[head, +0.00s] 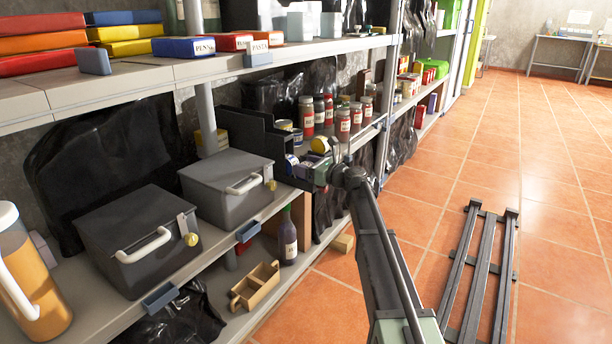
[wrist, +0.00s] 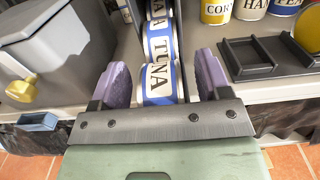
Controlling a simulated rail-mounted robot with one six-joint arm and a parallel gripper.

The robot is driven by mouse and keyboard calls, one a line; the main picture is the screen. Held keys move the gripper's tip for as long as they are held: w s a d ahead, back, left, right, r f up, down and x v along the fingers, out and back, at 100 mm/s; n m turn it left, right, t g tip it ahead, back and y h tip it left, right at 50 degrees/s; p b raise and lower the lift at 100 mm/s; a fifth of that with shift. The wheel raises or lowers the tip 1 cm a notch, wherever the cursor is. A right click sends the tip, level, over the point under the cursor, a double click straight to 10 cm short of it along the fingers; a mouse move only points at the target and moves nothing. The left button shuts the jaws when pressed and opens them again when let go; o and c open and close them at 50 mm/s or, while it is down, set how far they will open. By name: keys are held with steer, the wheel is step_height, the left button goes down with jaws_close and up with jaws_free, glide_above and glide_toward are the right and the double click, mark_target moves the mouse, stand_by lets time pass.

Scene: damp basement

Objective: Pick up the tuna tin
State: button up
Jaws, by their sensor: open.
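The nearest tuna tin (wrist: 158,80), with a white and blue label reading TUNA, lies on its side at the front of a narrow dark rack in the wrist view. More tuna tins (wrist: 160,40) sit in a row behind it. My gripper (wrist: 163,66) is open, with one purple finger on each side of the nearest tin. Whether the fingers touch it I cannot tell. In the head view my gripper (head: 322,170) is at the shelf's front edge by the dark rack (head: 262,135), and my arm and gripper partly hide the tins there.
A grey lidded box (wrist: 55,45) stands left of the rack. To the right are a dark tray (wrist: 250,58) and upright tins, one labelled CORN (wrist: 215,12). Jars (head: 343,125) stand farther along the shelf. A slatted black rack (head: 480,270) lies on the open tiled floor.

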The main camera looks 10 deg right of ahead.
steer(key=c, duration=1.1)
